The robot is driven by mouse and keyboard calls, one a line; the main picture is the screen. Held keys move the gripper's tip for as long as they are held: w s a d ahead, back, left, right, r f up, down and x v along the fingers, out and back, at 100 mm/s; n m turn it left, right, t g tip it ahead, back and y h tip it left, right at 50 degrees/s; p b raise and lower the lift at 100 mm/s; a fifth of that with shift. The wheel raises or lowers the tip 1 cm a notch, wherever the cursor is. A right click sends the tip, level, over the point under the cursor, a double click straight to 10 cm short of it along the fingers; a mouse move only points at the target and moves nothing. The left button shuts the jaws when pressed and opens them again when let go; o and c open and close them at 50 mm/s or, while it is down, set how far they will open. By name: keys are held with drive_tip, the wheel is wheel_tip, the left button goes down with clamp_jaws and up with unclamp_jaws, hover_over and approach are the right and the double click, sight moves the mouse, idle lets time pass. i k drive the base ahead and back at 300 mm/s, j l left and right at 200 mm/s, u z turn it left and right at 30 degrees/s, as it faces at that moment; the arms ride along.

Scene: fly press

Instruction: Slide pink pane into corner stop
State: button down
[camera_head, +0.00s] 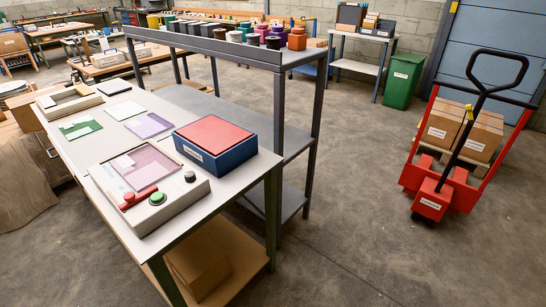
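A see-through pink pane (150,166) lies on top of a low pale box-shaped fixture (185,208) at the near end of the workbench. A paler clear patch shows at the pane's left side. A red part (138,197), a green button (157,199) and a black knob (190,177) sit along the fixture's near edge. I cannot make out the corner stop clearly, nor whether the pane touches it. My gripper is not in view.
A blue box with a red lid (215,135) stands right of the fixture. Purple (149,125), green (80,128) and white (125,110) flat panes lie farther back. A dark shelf rack (225,112) borders the bench. A red pallet truck (440,195) stands right; open floor lies between.

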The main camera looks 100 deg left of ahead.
sight(145, 166)
drive_tip(key=i+u, duration=0.15)
drive_tip(key=u, duration=0.3)
drive_tip(key=i+u, duration=0.15)
drive_tip(key=u, duration=0.3)
drive_tip(key=i+l+u, duration=0.1)
drive_tip(key=u, duration=0.4)
